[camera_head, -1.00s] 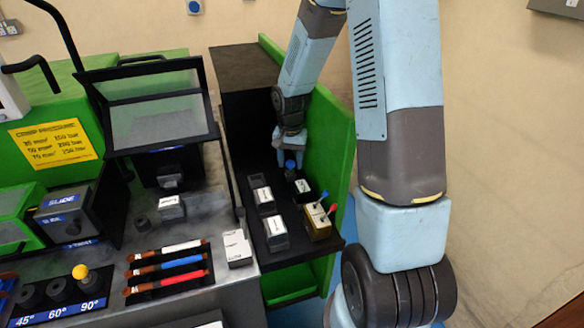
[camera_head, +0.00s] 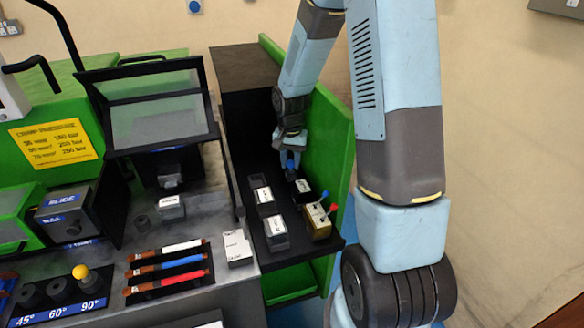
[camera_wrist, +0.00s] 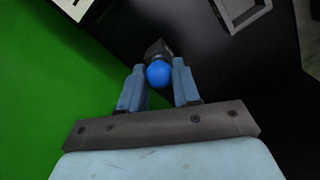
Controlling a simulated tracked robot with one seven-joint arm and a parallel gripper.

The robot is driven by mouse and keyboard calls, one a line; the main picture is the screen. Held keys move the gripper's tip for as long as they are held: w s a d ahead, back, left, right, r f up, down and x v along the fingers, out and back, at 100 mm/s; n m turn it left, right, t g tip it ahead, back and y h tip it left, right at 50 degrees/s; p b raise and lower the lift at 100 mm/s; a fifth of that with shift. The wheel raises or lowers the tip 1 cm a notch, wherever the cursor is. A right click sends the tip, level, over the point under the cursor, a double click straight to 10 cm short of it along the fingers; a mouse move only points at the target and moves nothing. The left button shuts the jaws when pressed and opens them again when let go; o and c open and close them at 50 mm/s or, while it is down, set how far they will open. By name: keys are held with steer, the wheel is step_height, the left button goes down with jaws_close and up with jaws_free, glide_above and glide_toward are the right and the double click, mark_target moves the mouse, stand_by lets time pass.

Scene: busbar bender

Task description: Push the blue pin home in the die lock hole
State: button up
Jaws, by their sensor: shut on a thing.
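My gripper (camera_head: 290,162) points down inside the black side bay. It is shut on a round blue knob (camera_head: 291,174), which I take to be the head of the blue pin. In the wrist view the blue knob (camera_wrist: 158,74) sits between the two fingertips, with a small dark block (camera_wrist: 157,50) just beyond it. The pin's shaft is hidden, and I cannot make out the lock hole or how deep the pin sits. A second blue-tipped pin (camera_head: 323,195) stands in a brass-coloured block (camera_head: 317,225), beside a red-tipped one (camera_head: 333,207).
Several dark blocks with white labels stand in the bay, one (camera_head: 302,188) just in front of my gripper. A green panel (camera_head: 328,150) walls the bay on the right. A grey bench (camera_head: 190,235) with a rack of coloured-handled tools (camera_head: 168,268) lies to the left.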

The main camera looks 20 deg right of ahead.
mark_target(291, 161)
jaws_close()
steer(key=shift+r, duration=1.9)
steer(key=shift+r, duration=2.45)
